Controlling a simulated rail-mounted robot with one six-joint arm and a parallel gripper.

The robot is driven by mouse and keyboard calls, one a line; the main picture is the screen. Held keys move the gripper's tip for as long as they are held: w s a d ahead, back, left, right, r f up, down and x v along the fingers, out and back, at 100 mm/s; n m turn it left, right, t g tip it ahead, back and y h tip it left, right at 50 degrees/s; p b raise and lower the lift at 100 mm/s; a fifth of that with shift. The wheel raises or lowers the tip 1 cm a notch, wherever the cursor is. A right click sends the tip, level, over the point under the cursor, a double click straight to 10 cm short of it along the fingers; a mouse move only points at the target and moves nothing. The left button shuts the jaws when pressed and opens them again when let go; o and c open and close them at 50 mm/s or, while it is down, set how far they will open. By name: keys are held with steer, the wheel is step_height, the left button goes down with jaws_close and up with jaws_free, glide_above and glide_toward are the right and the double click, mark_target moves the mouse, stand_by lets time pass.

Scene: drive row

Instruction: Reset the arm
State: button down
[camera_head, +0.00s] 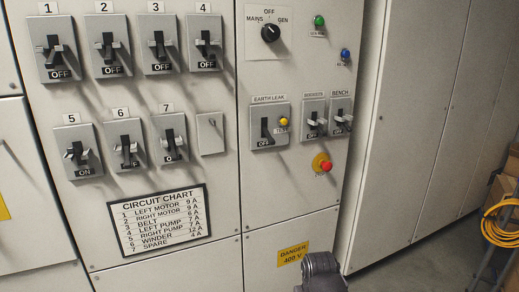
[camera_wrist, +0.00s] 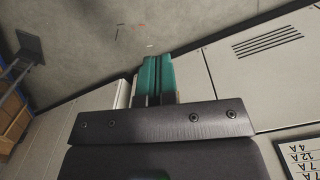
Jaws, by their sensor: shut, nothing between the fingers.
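My gripper (camera_wrist: 158,78) shows in the wrist view with its two teal fingers together and nothing between them. It points toward the grey floor and the foot of pale cabinet panels, apart from any switch. In the head view only a dark grey part of my arm (camera_head: 321,272) shows at the bottom edge, in front of the lower panel; the fingers are out of that view.
The switch panel has several numbered breakers; breaker 5 (camera_head: 78,151) reads ON, breaker 1 (camera_head: 52,49) OFF. A rotary selector (camera_head: 271,33), earth-leak switch (camera_head: 269,126) and red button (camera_head: 325,166) are at right. A yellow cable coil (camera_head: 500,222) hangs far right.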

steer(key=d+m, duration=0.1)
steer(key=d, duration=0.4)
step_height(320, 180, up, 26)
steer(key=a+p, duration=0.1)
steer(key=p, duration=2.5)
steer(key=shift+w, duration=0.15)
